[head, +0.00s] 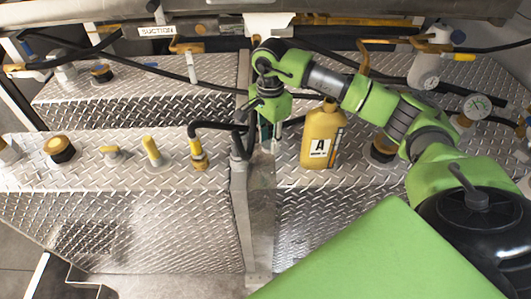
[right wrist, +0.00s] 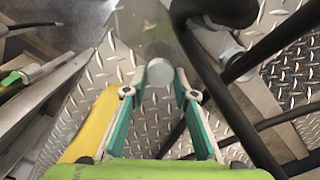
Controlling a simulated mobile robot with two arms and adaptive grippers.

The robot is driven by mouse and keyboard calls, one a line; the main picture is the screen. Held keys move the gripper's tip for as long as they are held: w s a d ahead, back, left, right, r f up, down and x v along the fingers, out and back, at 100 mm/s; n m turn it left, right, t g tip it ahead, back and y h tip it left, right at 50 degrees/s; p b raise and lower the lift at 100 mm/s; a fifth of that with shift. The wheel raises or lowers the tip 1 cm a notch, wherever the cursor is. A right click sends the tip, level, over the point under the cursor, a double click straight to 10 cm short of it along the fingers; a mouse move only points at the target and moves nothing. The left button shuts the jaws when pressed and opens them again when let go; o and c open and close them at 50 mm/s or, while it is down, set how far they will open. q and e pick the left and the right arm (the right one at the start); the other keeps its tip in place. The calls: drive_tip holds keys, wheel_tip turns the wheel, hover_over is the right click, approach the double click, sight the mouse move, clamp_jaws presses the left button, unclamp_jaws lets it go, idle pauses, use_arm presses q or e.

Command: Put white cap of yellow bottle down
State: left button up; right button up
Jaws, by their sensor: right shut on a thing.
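The yellow bottle (head: 322,138) with a black "A" label stands upright on the right-hand diamond-plate deck. It shows partly in the right wrist view (right wrist: 93,125), at the left beside my fingers. My right gripper (head: 271,140) is just left of the bottle, pointing down near the metal divider. In the right wrist view, its teal fingers are shut on the white cap (right wrist: 159,73), a small pale disc between the fingertips. The cap is apart from the bottle, above the metal surface. In the head view I cannot make the cap out. My left gripper is not in view.
A metal divider (head: 259,200) runs between the two decks, with a grey post and black hose (head: 215,125) close left of my gripper. Yellow-capped fittings (head: 152,150) line the left deck. Black hoses and posts crowd the right of the wrist view.

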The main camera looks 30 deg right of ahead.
sight(269, 159)
drive_tip(key=shift+f, duration=0.85)
wheel_tip(269, 159, down, 4)
drive_tip(key=shift+r+p, duration=0.2)
drive_tip(key=shift+p, duration=0.35)
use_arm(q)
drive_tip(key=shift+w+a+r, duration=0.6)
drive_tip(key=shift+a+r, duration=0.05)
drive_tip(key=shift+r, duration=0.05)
use_arm(e)
drive_tip(key=shift+w, duration=0.1)
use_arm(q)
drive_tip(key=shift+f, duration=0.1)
use_arm(e)
drive_tip(key=shift+f, duration=0.1)
drive_tip(key=shift+f+b, duration=0.15)
drive_tip(key=shift+b, duration=0.15)
drive_tip(key=o, duration=1.1)
drive_tip(key=shift+c, duration=0.2)
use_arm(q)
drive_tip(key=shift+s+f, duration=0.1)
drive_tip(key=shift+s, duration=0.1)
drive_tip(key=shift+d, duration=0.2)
